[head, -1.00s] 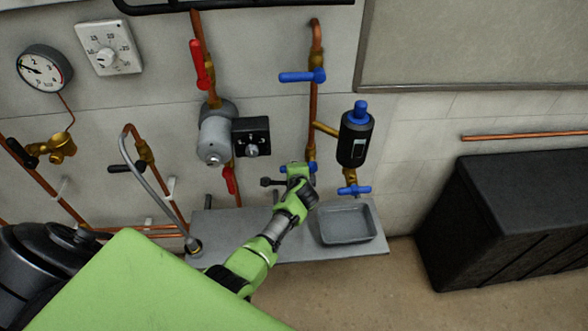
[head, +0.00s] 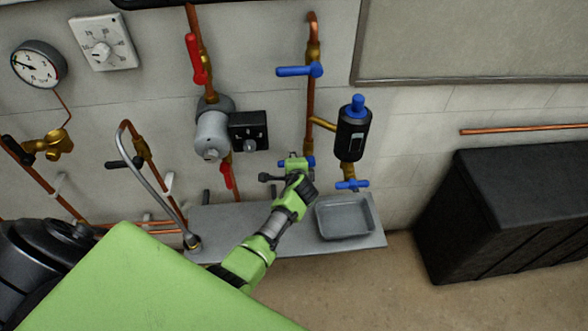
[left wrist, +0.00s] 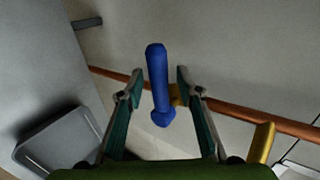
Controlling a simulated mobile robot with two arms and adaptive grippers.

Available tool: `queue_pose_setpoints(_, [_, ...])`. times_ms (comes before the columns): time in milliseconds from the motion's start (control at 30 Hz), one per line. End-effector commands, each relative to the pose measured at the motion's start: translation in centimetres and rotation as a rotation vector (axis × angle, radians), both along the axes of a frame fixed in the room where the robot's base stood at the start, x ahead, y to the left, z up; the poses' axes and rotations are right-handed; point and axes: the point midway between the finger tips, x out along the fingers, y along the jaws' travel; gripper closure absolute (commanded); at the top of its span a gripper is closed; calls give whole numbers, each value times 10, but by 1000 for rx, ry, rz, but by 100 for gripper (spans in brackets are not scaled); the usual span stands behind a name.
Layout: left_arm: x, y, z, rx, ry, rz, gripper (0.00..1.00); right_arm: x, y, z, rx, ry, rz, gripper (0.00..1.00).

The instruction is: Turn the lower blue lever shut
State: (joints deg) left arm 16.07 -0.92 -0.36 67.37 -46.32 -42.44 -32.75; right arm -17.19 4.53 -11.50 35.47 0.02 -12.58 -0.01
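The lower blue lever (head: 311,161) is on the vertical copper pipe, below the upper blue lever (head: 300,71). My left gripper (head: 291,168) is in front of it and hides part of it in the head view. In the left wrist view the blue lever (left wrist: 157,75) stands between the two fingers of my left gripper (left wrist: 154,87), which is open. Gaps show on both sides, so the fingers do not grip it. The handle appears to lie across the copper pipe (left wrist: 245,113). My right gripper is in neither view.
A grey shelf (head: 270,243) with a grey tray (head: 345,218) lies just below. A black cylinder with a blue cap (head: 354,135) and a small blue lever (head: 352,185) are at the right. A grey pump (head: 212,135) and red levers (head: 196,58) are at the left.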

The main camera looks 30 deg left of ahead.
Motion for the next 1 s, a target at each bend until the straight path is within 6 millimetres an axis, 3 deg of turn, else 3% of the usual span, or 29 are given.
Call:
queue_pose_setpoints(600, [-68, -48, 54, -2, 1, -1, 67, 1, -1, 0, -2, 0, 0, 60])
queue_pose_setpoints(1000, [-75, -52, 60, 0, 2, -1, 67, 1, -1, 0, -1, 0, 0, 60])
